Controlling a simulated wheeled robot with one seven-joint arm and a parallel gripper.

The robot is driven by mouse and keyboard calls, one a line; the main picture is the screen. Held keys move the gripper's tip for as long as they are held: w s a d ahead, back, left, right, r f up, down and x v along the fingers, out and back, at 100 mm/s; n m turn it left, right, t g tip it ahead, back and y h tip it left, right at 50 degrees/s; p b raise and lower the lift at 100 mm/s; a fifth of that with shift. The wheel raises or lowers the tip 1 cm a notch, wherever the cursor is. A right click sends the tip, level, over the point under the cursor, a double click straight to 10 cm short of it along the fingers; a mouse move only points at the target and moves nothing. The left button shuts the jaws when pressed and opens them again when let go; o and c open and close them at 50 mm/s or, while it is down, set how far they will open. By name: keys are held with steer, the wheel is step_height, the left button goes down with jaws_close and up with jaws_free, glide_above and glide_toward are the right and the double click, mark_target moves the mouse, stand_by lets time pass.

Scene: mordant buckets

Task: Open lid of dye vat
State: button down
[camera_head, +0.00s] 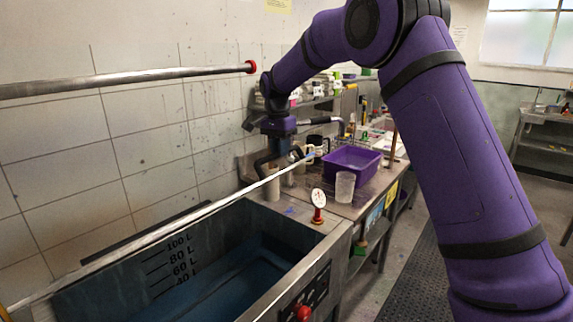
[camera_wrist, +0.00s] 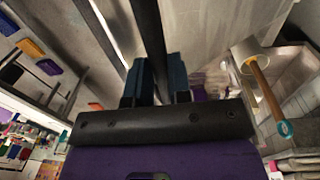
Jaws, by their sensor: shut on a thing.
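The dye vat (camera_head: 284,232) is a grey metal tank at lower left in the head view, with litre marks on its inner wall and a dark blue inside showing. A thin pale strip, apparently the lid (camera_head: 170,227) seen nearly edge-on, slants above the vat, raised off its front rim. My gripper (camera_head: 277,150) is at the far end of the vat, beside this strip. In the wrist view my gripper (camera_wrist: 153,78) has its two teal fingers closed around a dark bar (camera_wrist: 149,35), apparently the lid's handle. Where the bar joins the lid is hidden.
A purple tub (camera_head: 352,165) and a clear beaker (camera_head: 345,187) are on the counter beyond. A red-ended metal pipe (camera_head: 130,78) runs along the tiled wall. A dark floor mat (camera_head: 408,275) lies right.

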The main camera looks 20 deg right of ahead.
steer(key=shift+w+a+r, duration=0.15)
steer(key=shift+w+a, duration=0.3)
steer(key=c, duration=1.4)
jaws_free()
steer(key=o, duration=0.3)
steer(key=shift+w+a+f, duration=0.15)
steer(key=shift+w+f, duration=0.05)
steer(key=shift+o, duration=0.2)
steer(key=shift+r, duration=0.15)
steer(key=shift+r, duration=0.4)
step_height(320, 180, up, 10)
steer(key=shift+w, duration=0.25)
steer(key=shift+a, duration=0.1)
steer(key=shift+c, duration=0.2)
